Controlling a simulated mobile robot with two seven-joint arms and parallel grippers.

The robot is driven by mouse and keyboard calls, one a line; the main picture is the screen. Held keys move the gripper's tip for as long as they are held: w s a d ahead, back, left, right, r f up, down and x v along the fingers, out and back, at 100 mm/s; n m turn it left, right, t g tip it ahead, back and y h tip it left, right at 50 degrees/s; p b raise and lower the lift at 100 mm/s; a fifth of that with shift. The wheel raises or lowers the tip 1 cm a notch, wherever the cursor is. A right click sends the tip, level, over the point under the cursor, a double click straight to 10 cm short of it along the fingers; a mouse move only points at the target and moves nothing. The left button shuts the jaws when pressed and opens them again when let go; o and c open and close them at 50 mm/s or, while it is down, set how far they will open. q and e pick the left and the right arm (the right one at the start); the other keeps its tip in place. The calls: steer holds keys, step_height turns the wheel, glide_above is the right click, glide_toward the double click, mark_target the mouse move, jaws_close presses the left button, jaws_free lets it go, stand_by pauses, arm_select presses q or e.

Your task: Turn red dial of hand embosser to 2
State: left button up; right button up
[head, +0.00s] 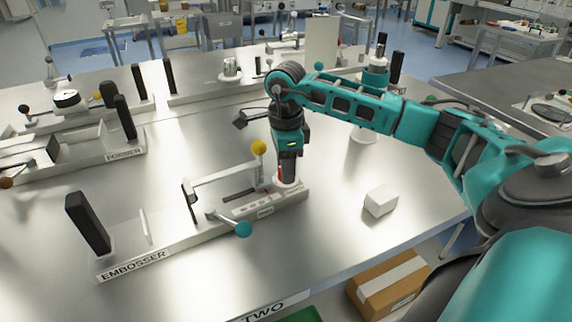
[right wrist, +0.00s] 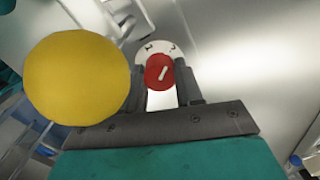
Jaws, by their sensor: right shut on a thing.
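The hand embosser (head: 165,247), a grey base labelled EMBOSSER, lies on the steel table. In the head view the gripper (head: 286,180) mostly hides the dial. My left gripper is not in view.
A yellow ball knob (head: 259,148) stands close beside my right gripper and looms large in the right wrist view (right wrist: 77,78). A teal ball knob (head: 243,229) is at the front. A white block (head: 380,200) lies right. The FORMER station (head: 122,153) is behind left.

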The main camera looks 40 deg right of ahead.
steer(key=shift+m, duration=0.7)
steer(key=o, duration=1)
steer(key=shift+o, duration=0.2)
steer(key=shift+r, duration=0.1)
step_height(320, 180, up, 13)
stand_by(0.3)
